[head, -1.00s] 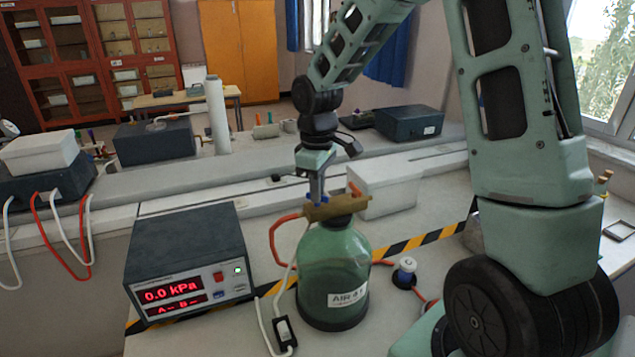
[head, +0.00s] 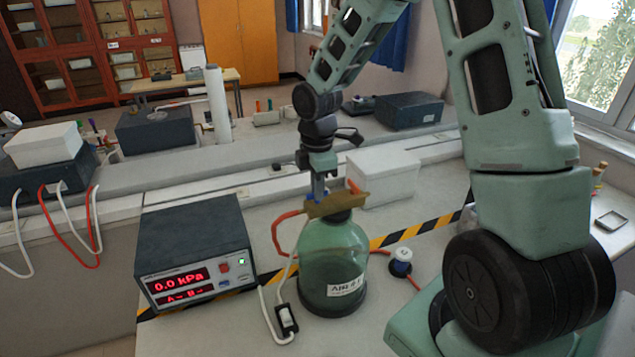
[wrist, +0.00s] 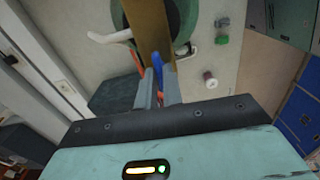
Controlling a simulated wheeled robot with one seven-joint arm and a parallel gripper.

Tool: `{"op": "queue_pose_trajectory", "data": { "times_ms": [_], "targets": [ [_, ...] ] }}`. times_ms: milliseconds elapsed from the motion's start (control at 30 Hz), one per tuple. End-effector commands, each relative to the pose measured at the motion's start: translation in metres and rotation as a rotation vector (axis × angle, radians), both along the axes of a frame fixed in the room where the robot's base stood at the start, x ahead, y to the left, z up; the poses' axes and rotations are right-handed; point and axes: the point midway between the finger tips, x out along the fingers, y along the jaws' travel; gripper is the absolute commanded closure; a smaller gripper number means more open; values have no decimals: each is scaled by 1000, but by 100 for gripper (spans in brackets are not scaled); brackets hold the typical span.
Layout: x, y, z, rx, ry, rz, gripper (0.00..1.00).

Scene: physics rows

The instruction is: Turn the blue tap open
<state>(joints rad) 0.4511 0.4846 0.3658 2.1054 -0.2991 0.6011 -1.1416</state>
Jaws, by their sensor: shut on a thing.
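A green glass bottle (head: 335,262) with a white label stands on the bench, with a brass valve body (head: 337,206) across its top. The blue tap (wrist: 157,66) is a small blue handle on the brass body (wrist: 147,28). It shows only as a sliver of blue in the head view (head: 309,196). My gripper (head: 318,188) points down from above and is shut on the blue tap. In the wrist view the handle sits between my two grey fingers (wrist: 160,84). The fingers hide part of it, and its exact turn is hard to tell.
A pressure meter (head: 195,255) left of the bottle reads 0.0 kPa. Red tubing (head: 277,229) and a white cable with a switch (head: 286,319) lie close by. A white box (head: 383,177) stands behind, and a small white-topped knob (head: 401,258) to the right.

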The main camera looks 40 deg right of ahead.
Motion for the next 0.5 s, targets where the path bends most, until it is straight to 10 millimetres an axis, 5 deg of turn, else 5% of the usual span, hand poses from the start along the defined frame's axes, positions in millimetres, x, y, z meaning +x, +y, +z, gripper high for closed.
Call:
{"op": "queue_pose_trajectory", "data": {
  "times_ms": [500],
  "targets": [
    [2, 1, 1, 0, -6, 42, 100]
  ]
}}
